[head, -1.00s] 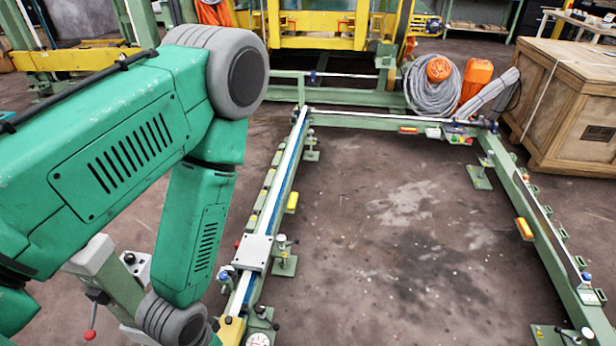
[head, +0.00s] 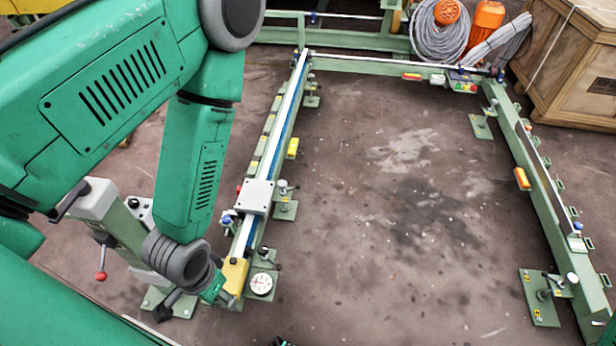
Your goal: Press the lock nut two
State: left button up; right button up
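My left arm comes in from the left and bends down to the near end of the left rail (head: 272,150). The small green and dark end of this arm, where my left gripper (head: 222,296) is, lies beside a yellow block (head: 235,275). Its fingers are too small and hidden to tell open from shut, and I cannot tell whether it touches the block. No part is clearly recognisable as lock nut two. Near the arm's end are a blue knob (head: 227,219), a white plate (head: 256,197) and a round dial (head: 261,284). My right gripper does not show.
A green post with a red-ball lever (head: 101,276) stands left of the arm's end. A right rail (head: 540,190) and a back rail (head: 385,66) frame bare floor (head: 400,220). A wooden crate (head: 570,75) and coiled grey hose (head: 440,35) stand at the back right.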

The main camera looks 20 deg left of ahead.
aim_at(298, 187)
jog(key=z, duration=1.3)
jog(key=i+j+u, duration=0.55)
jog(key=i+u, duration=0.15)
jog(key=u, duration=0.15)
jog(key=i+j+u, duration=0.1)
jog(key=i+u, duration=0.75)
jog(key=i+l+u, duration=0.2)
jog(key=u, duration=0.2)
jog(key=i+l+u, duration=0.45)
jog(key=j, duration=0.1)
